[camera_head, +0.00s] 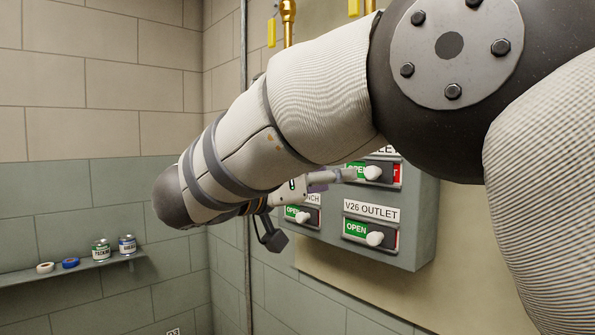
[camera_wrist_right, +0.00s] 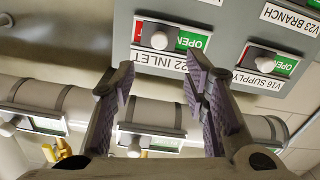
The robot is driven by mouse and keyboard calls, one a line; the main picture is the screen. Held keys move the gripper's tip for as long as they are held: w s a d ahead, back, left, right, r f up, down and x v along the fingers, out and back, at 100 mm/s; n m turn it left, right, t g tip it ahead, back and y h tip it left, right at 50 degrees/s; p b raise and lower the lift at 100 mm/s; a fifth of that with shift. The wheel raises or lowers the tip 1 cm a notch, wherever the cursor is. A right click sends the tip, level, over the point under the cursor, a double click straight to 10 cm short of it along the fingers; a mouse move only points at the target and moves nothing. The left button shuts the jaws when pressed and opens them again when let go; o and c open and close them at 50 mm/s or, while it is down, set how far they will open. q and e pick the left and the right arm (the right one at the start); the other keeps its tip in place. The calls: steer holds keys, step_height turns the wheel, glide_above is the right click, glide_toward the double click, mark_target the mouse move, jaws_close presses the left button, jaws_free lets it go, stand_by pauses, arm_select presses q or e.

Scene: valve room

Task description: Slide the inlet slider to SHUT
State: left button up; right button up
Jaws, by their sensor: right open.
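The inlet slider's white knob (camera_wrist_right: 159,40) stands beside the green OPEN field, with a red strip showing at the opposite end. In the wrist view it is upside down, above its V22 INLET label (camera_wrist_right: 158,62). In the head view the same knob (camera_head: 373,173) is at the upper right of the grey box, its label partly hidden by my right arm. My right gripper (camera_wrist_right: 160,88) is open and empty, its fingers spread below the knob in the wrist view and apart from it. In the head view the gripper (camera_head: 335,177) is partly hidden behind my arm. My left gripper is not in view.
The V26 OUTLET slider (camera_head: 375,237) sits below, the BRANCH slider (camera_head: 301,215) to the left. Pipes (camera_wrist_right: 80,103) run above the box. A shelf (camera_head: 75,268) with cans and tape is at left.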

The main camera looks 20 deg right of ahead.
mark_target(367, 173)
steer(key=x, duration=1)
steer(key=shift+d+f, duration=0.1)
steer(key=shift+d, duration=0.25)
jaws_close()
